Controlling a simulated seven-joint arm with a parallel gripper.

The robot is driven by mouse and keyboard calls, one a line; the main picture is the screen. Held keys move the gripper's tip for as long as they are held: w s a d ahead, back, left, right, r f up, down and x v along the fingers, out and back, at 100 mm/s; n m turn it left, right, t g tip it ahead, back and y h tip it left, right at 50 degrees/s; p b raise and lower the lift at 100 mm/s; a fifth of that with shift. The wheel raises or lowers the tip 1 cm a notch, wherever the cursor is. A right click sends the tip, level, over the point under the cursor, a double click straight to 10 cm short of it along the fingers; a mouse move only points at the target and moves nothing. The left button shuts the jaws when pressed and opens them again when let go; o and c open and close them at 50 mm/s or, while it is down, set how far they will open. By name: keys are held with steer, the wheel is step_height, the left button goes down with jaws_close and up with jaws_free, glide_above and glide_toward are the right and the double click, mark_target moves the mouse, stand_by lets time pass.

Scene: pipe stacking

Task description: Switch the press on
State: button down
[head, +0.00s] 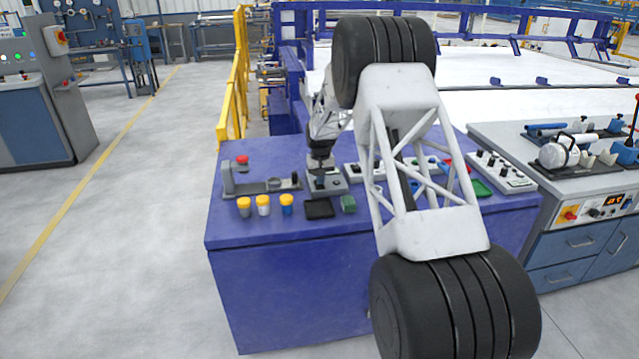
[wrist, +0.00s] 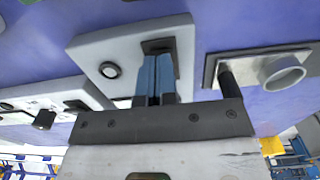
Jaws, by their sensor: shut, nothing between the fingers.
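A light grey box (head: 335,187) sits on the blue table, just below my gripper (head: 320,172). In the wrist view this box (wrist: 105,48) shows a round, dark-rimmed button (wrist: 110,70) and a dark rectangular part (wrist: 158,45) on its top. My gripper (wrist: 156,60) is shut and empty. Its blue fingertips are over the dark part and hide much of it; I cannot tell whether they touch it. I cannot tell for certain which unit is the press.
A grey fixture with a red knob (head: 241,160) stands left of the box. Several yellow-capped jars (head: 263,203), a black tray (head: 319,208) and a green block (head: 348,204) lie in front. A panel with knobs (head: 500,170) is at right. My arm hides the table's middle.

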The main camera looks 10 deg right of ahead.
steer(key=shift+f, duration=0.35)
stand_by(0.4)
steer(key=shift+r, duration=3.5)
